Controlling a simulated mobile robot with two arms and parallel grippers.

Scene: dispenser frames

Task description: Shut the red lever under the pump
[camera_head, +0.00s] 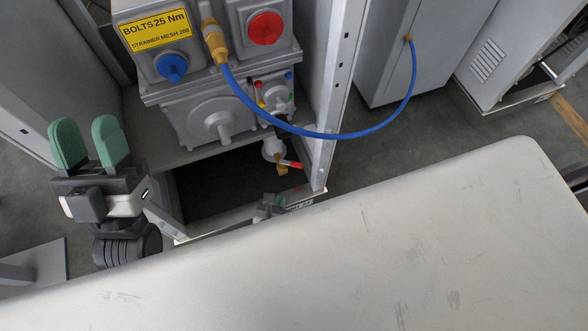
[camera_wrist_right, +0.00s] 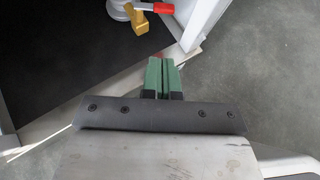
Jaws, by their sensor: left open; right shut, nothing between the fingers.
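The red lever (camera_head: 291,164) sits on a brass valve (camera_head: 282,171) below a white round fitting (camera_head: 273,149), under the grey pump (camera_head: 210,118). The lever points to the right in the head view. The right wrist view shows the red lever (camera_wrist_right: 153,8) at the top edge, pointing right from the brass part (camera_wrist_right: 139,22). My right gripper (camera_head: 267,203) is mostly hidden behind the light panel in the head view. In the wrist view its green fingers (camera_wrist_right: 163,62) are shut and empty, apart from the lever. My left gripper (camera_head: 86,120) is open and empty at the left.
A cabinet post (camera_head: 335,90) stands right of the lever. A blue hose (camera_head: 330,136) loops from the pump to another cabinet (camera_head: 385,55). A dark recess (camera_head: 225,185) lies under the pump. A large light panel (camera_head: 350,250) fills the foreground.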

